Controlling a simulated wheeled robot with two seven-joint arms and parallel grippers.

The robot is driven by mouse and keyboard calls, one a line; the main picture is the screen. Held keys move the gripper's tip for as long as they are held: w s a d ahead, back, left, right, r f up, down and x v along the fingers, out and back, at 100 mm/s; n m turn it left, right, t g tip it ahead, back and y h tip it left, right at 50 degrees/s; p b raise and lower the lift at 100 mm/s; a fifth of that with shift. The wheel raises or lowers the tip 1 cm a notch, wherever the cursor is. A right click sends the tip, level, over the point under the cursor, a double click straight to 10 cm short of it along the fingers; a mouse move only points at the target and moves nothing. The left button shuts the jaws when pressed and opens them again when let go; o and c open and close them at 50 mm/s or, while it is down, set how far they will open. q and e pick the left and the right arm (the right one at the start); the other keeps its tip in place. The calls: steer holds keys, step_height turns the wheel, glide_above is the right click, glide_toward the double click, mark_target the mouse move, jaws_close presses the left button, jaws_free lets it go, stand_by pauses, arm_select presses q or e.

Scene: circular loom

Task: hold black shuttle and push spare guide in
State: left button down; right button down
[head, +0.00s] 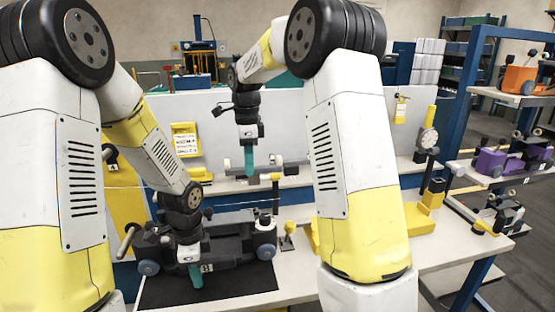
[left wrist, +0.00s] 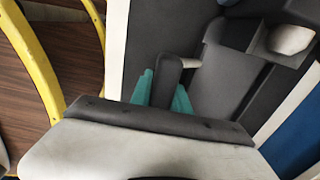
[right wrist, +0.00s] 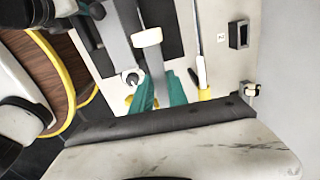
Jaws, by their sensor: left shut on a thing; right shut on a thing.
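The black shuttle (head: 228,249) sits on a black mat (head: 235,284) on the bench, with bluish wheels at its ends. My left gripper (head: 195,274) is at its near side. In the left wrist view my left gripper (left wrist: 166,92) is shut on a dark grey upright part (left wrist: 165,78) of the shuttle. My right gripper (head: 248,160) is further back, shut on a grey bar-like part that I take for the spare guide. In the right wrist view this grey bar (right wrist: 155,65) with a cream roller (right wrist: 147,38) lies between the teal fingers (right wrist: 160,90). Whether it touches the shuttle is unclear.
A yellow bin (head: 185,138) hangs on the back panel. A yellow stand with a dial gauge (head: 428,138) is at the right. A blue-framed shelf (head: 482,165) holds purple and orange shuttles at the far right. Small yellow parts (head: 288,238) stand beside the mat.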

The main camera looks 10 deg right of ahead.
step_height(320, 180, down, 7)
steer(key=s+a, duration=0.1)
steer(key=a, duration=0.1)
steer(key=shift+n, duration=0.3)
stand_by(0.3)
steer(key=shift+s, duration=0.1)
steer(key=shift+f, duration=0.8)
steer(key=shift+f, duration=0.3)
